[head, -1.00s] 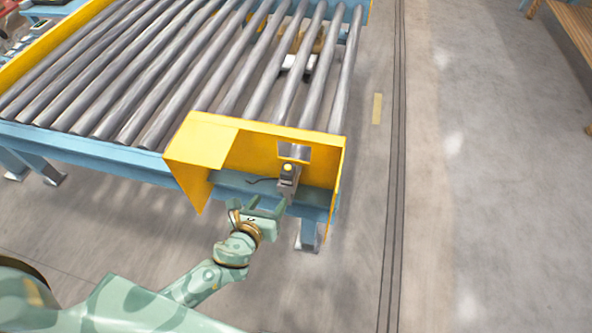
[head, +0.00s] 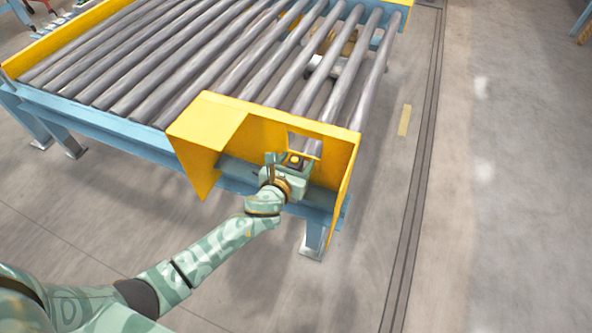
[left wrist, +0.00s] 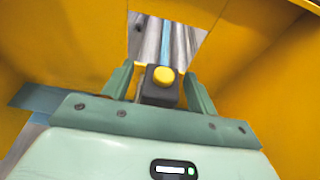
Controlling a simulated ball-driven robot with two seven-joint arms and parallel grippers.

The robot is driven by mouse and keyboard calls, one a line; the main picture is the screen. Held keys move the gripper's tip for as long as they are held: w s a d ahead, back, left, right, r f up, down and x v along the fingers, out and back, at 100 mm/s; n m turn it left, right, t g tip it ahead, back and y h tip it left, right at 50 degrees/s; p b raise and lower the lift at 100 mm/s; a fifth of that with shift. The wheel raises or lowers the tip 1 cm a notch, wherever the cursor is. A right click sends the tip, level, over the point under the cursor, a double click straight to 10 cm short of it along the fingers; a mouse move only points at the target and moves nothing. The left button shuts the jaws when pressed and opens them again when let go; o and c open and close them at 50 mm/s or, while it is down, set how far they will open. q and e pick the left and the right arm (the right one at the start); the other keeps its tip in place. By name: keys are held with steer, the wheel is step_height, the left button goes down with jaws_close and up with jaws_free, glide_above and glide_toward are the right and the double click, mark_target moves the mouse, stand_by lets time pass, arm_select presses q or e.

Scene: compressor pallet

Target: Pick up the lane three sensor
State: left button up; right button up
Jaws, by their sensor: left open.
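The lane three sensor (left wrist: 160,88) is a small dark block with a round yellow top. It sits inside a yellow sheet-metal guard (head: 215,125) at the conveyor's near end. In the head view the sensor (head: 294,160) is mostly hidden behind my left gripper (head: 285,165). In the left wrist view my left gripper (left wrist: 160,85) is open, with one finger on each side of the sensor. I cannot tell whether either finger touches it. The sensor's lower part is hidden by the gripper body. My right gripper is not in view.
The guard's yellow walls stand close on both sides of the gripper, with a window (head: 304,145) behind the sensor. A roller conveyor (head: 200,60) on a blue frame (head: 100,125) extends behind. The floor (head: 510,200) to the right is clear.

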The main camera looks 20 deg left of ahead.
arm_select(q)
steer(key=shift+x, duration=0.75)
steer(key=c, duration=1.1)
